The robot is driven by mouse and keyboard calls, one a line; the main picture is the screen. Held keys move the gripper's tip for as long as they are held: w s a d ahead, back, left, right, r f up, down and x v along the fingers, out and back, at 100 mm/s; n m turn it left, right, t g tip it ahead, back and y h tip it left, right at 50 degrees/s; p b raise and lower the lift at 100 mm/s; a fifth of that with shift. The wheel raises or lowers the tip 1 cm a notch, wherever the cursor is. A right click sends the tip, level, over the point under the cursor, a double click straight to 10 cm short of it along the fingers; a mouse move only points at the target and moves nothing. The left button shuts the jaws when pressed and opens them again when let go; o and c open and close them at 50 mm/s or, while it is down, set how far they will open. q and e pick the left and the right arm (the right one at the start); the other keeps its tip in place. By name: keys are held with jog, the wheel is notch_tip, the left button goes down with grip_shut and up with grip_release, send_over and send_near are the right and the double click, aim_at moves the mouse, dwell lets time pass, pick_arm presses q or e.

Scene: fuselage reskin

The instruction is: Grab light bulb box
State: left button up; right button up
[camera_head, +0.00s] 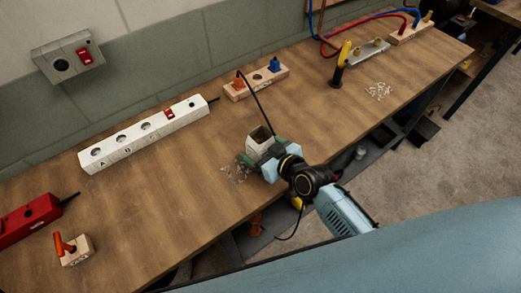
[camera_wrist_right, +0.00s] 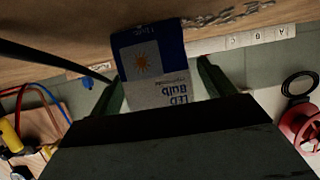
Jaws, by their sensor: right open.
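The light bulb box (camera_head: 259,138) stands on the wooden workbench near its front edge, with its top appearing open in the head view. In the right wrist view the box (camera_wrist_right: 152,55) shows a blue part with a sun-like mark and a white part with mirrored or inverted LED bulb lettering. My right gripper (camera_head: 262,157) is at the box from the front edge side. Its fingers are open, one on each side of the box; contact with the sides cannot be told. My left gripper is out of view.
Small loose metal pieces (camera_head: 236,172) lie beside the box. A white power strip (camera_head: 145,134) lies behind left, and a block with plugs (camera_head: 257,82) behind. A yellow-black tool (camera_head: 340,65) stands right. A red strip (camera_head: 30,219) lies far left. A dark cable runs near my gripper.

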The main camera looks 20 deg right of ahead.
jog(key=shift+w, duration=0.1)
jog(key=c, duration=1.1)
